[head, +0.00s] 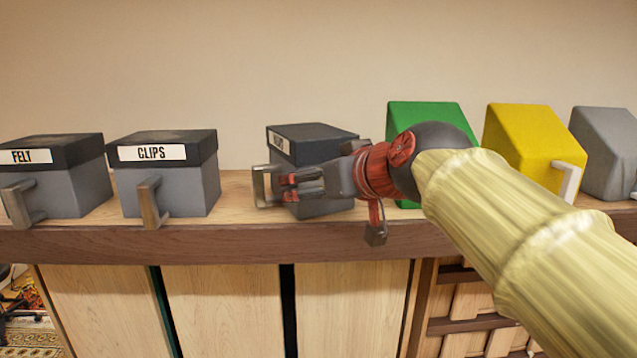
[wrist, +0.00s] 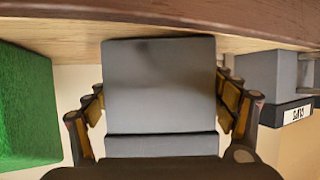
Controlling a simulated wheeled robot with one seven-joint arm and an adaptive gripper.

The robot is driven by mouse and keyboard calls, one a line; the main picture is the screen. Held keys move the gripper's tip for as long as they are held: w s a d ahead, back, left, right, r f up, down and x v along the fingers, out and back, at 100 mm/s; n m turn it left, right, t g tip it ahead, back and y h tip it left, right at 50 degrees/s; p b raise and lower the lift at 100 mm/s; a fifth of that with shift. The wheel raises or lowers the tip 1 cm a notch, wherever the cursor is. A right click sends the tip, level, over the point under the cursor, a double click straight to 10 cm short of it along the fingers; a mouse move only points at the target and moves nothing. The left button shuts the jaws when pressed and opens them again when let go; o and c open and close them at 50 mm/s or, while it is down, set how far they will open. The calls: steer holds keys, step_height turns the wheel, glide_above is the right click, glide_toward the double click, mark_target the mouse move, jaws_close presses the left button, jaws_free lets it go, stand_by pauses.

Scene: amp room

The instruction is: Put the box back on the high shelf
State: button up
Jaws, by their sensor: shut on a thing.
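A grey box with a black lid (head: 315,140) is in the middle of the head view, at the wooden shelf (head: 240,200). Its label and handle (head: 262,186) face left, and the label is not readable. My gripper (head: 290,186) comes from the right and is shut on the box. In the wrist view, which is upside down, the fingers (wrist: 160,110) flank the grey box (wrist: 160,75). The box is upright, its base at or just above the shelf top; I cannot tell if it touches.
Grey boxes labelled CLIPS (head: 165,185) and FELT (head: 65,185) stand to the left. A green box (head: 425,115), a yellow box (head: 530,135) and a grey box (head: 605,150) stand to the right. Bare shelf shows between CLIPS and the held box.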

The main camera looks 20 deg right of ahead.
steer(key=o, duration=1.6)
steer(key=shift+f, duration=0.15)
steer(key=shift+c, duration=0.2)
steer(key=shift+r, duration=0.25)
steer(key=a+b+v, duration=0.1)
steer(key=b+v, duration=0.2)
steer(key=v, duration=0.9)
steer(key=s+f+g, duration=0.2)
steer(key=s+f, duration=0.1)
steer(key=f, duration=1)
steer(key=s+a+f+g, duration=0.1)
steer(key=s+f+g, duration=0.2)
steer(key=f, duration=1.1)
steer(key=s+a+f+g+h, duration=0.1)
steer(key=s+f+g, duration=0.2)
steer(key=f, duration=1)
steer(key=shift+s+a+f+m+p, duration=0.2)
steer(key=shift+s+f+m+p, duration=0.15)
steer(key=shift+s, duration=0.9)
